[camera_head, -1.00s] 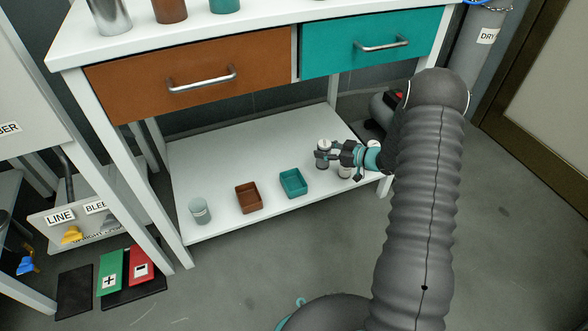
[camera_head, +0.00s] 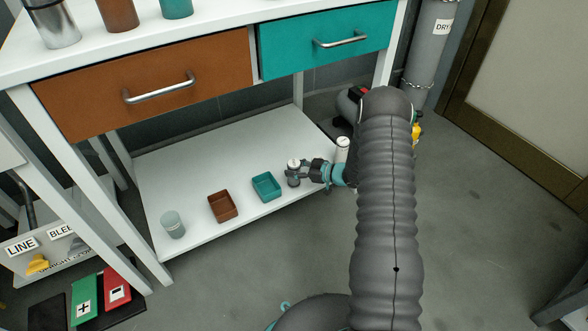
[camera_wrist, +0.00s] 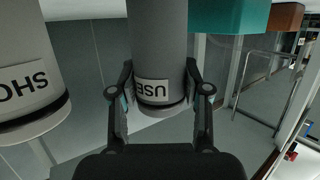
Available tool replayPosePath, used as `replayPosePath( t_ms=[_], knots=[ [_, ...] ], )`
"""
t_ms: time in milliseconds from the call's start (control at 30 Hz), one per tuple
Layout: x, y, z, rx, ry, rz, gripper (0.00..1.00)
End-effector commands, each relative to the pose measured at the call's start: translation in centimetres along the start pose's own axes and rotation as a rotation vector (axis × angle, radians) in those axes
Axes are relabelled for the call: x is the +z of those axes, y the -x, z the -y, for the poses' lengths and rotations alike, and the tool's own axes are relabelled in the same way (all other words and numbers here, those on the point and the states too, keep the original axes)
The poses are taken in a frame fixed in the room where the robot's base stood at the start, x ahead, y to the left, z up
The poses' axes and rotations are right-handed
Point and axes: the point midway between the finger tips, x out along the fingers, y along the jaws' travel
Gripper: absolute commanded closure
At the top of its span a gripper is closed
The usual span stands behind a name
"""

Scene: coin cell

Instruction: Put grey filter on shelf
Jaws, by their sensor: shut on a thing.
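The grey filter (camera_head: 293,175) is an upright grey cylinder with a pale top, over the right part of the white lower shelf (camera_head: 190,168) in the head view. My gripper (camera_head: 299,171) is shut on it. In the wrist view the grey filter (camera_wrist: 160,45) stands between the two fingers (camera_wrist: 160,98), with a label reading "USE" that looks upside down. Whether its base touches the shelf I cannot tell.
A white canister (camera_head: 342,148) stands close behind my wrist; a labelled cylinder (camera_wrist: 28,70) is near in the wrist view. A teal tray (camera_head: 267,187), a brown tray (camera_head: 222,206) and a pale cup (camera_head: 173,225) line the shelf's front. Drawers (camera_head: 150,85) hang above.

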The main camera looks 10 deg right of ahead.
Motion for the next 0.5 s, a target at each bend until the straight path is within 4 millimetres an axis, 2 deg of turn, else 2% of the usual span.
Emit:
replayPosePath(
  t_ms=[100,133,200,500],
  knots=[
    [0.40,-0.12,0.00,0.000,0.000,0.000,0.89],
    [0.28,-0.08,0.00,0.000,0.000,0.000,0.45],
    [0.26,-0.07,0.01,0.000,0.000,0.000,0.28],
    [0.18,-0.05,0.01,0.000,0.000,0.000,0.28]
  ],
)
